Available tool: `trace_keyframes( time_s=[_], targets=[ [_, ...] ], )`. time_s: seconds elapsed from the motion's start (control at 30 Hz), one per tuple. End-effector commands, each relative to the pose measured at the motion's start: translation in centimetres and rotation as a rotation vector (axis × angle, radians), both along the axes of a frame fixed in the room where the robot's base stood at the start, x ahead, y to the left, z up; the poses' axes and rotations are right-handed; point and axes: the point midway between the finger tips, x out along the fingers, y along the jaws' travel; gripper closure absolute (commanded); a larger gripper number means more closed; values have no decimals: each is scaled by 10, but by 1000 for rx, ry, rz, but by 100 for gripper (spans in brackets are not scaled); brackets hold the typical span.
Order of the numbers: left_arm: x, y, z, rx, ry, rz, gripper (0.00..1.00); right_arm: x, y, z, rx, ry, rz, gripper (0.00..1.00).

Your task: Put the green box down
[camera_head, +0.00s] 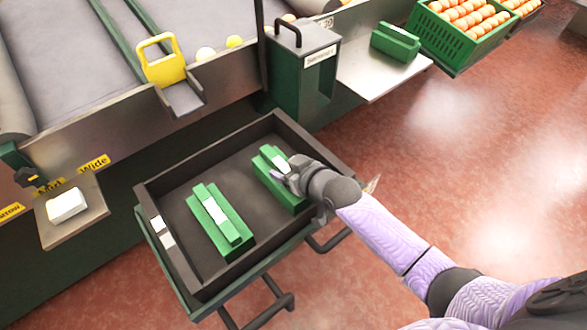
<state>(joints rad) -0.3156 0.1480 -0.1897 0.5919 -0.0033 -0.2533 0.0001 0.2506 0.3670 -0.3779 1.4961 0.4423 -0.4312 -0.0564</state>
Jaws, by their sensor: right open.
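Two green boxes lie in a dark grey tray (188,174) on a green stand. One green box (221,219) lies in the left-middle of the tray, with a white label on top. The other green box (273,176) lies in the right part of the tray. My right gripper (284,174) is over this right box, close to its top; its jaws are open. The hand hides part of the box, and I cannot tell whether the fingers touch it. My left gripper is not in view.
Another green box (396,41) rests on a pale side shelf (372,75). A dark green bin (303,75) stands behind the tray. A small shelf with a white block (66,205) is at left. Red floor is clear at right.

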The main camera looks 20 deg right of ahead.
Motion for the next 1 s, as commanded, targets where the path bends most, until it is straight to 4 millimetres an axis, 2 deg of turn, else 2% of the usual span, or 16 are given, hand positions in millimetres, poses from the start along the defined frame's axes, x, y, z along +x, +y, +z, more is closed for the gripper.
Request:
trace_keyframes(
  time_s=[0.17, 0.3, 0.5, 0.63, 1.0],
  targets=[
    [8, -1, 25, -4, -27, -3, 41, -27, -10, 23, -2, -1, 1, 30],
    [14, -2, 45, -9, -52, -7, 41, -59, -21, 42, -2, -1, 1, 30],
    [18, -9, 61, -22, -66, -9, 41, -92, -33, 57, -1, 1, 0, 30],
    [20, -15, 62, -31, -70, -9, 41, -99, -36, 59, 0, -1, 0, 30],
    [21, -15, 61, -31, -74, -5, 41, -99, -36, 58, 0, -1, 0, 30]
  ],
)
